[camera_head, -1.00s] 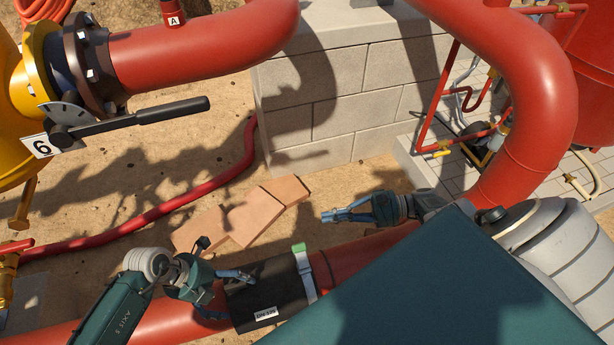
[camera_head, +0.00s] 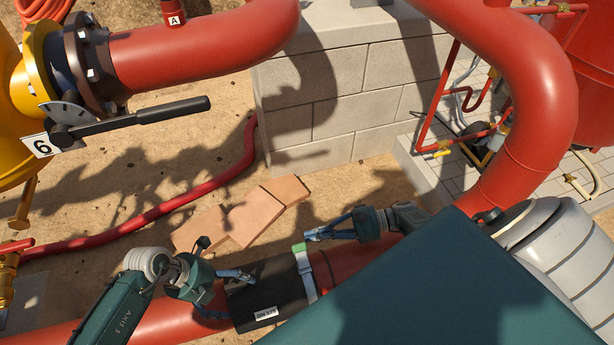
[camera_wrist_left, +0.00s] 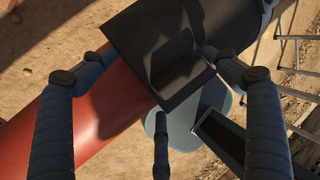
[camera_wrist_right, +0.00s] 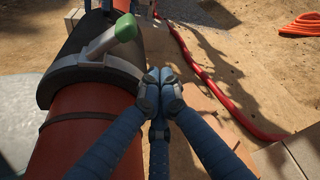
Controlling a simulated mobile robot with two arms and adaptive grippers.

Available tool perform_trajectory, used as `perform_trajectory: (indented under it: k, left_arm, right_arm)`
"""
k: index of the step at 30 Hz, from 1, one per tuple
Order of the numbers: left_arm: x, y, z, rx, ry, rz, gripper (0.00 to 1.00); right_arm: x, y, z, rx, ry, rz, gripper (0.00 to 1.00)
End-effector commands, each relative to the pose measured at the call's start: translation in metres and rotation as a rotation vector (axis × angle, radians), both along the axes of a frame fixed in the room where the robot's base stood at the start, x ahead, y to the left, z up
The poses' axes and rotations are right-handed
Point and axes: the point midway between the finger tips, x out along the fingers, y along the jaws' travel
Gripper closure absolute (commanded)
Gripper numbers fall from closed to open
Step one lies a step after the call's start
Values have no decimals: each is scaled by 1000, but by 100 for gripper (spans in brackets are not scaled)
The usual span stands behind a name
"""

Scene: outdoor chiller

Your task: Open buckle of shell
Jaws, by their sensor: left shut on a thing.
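The black shell (camera_head: 262,284) sits around the red pipe in the head view, with a white label on its front. A grey strap (camera_head: 308,279) with a green-tipped buckle lever (camera_head: 299,247) crosses its right end. In the right wrist view the buckle (camera_wrist_right: 122,30) lies at upper left, its green tip raised above the shell. My left gripper (camera_head: 247,275) is shut on the shell at its left end; the left wrist view shows its fingers around the shell (camera_wrist_left: 165,50). My right gripper (camera_head: 309,236) has its fingertips together, empty, close beside the green tip.
The red pipe (camera_head: 345,258) runs under the shell. Flat tan slabs (camera_head: 252,217) lie on the sand behind it. A block wall (camera_head: 340,110) and a red hose (camera_head: 200,188) are farther back. A dark teal surface (camera_head: 450,290) hides the lower right.

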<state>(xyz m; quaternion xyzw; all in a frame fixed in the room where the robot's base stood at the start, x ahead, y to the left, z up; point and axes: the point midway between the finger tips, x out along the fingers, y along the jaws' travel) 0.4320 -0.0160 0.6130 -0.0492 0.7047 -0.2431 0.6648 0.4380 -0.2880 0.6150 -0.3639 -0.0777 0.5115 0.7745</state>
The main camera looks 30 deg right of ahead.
Motion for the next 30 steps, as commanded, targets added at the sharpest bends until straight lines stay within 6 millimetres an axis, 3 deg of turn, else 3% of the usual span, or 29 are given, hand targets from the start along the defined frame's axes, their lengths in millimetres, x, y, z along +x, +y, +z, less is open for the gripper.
perform_trajectory:
  k: [4,6,19,30]
  left_arm:
    - [-6,2,-5,6,11,-3,47]
    - [-6,2,-5,6,11,-3,47]
    - [-6,2,-5,6,10,-3,47]
    - [-5,2,-5,6,11,-4,47]
  right_arm:
    - [16,29,-8,2,-1,2,100]
    - [9,23,-6,-7,0,-1,100]
    - [-8,30,17,-2,1,0,100]
    - [-11,32,23,0,1,0,100]
